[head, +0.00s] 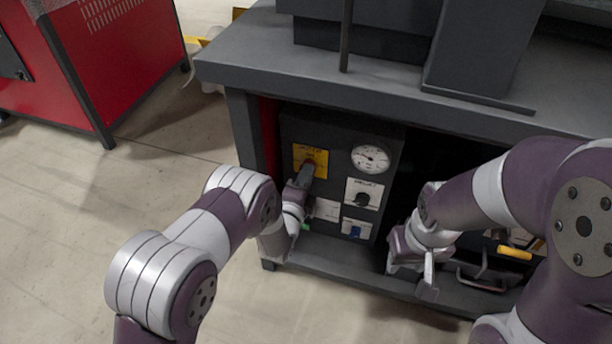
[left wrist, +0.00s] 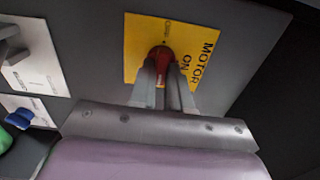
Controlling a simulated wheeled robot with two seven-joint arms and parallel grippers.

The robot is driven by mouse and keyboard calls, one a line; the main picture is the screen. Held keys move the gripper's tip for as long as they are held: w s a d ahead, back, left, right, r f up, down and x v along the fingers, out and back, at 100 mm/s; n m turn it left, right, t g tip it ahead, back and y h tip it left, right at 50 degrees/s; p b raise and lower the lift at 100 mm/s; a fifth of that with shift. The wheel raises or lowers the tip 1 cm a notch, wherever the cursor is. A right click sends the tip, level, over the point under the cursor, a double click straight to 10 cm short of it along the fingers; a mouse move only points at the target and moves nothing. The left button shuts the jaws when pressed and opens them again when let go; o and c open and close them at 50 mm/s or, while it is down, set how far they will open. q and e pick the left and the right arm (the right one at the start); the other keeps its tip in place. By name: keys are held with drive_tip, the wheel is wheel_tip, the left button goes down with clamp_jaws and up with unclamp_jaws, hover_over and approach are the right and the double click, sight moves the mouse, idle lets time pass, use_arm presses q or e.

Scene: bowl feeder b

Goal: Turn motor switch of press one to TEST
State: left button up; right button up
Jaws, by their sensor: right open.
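The motor switch is a red knob on a yellow plate (head: 320,157), on the dark control panel under the press table. In the left wrist view the red knob (left wrist: 161,55) sits on the yellow plate (left wrist: 140,35), where "MOTOR" and "ON" can be read. My left gripper (left wrist: 163,82) is at the knob, with one finger on each side, and looks shut on it. In the head view my left gripper (head: 303,181) partly covers the knob and plate. My right gripper (head: 411,278) is open and empty, low in front of the panel's right side.
The panel also has a round gauge (head: 370,159), a black selector switch (head: 362,199) and a blue control (head: 354,231). The grey table top (head: 300,75) overhangs it. A yellow-handled item (head: 514,252) lies on the lower shelf at right. A red cabinet (head: 120,60) stands at left; floor between is clear.

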use_arm(q)
drive_tip(key=shift+o, duration=1.4)
drive_tip(key=p+v, duration=0.5)
drive_tip(key=v, duration=0.7)
drive_tip(key=shift+s, duration=0.35)
drive_tip(key=shift+a, duration=0.15)
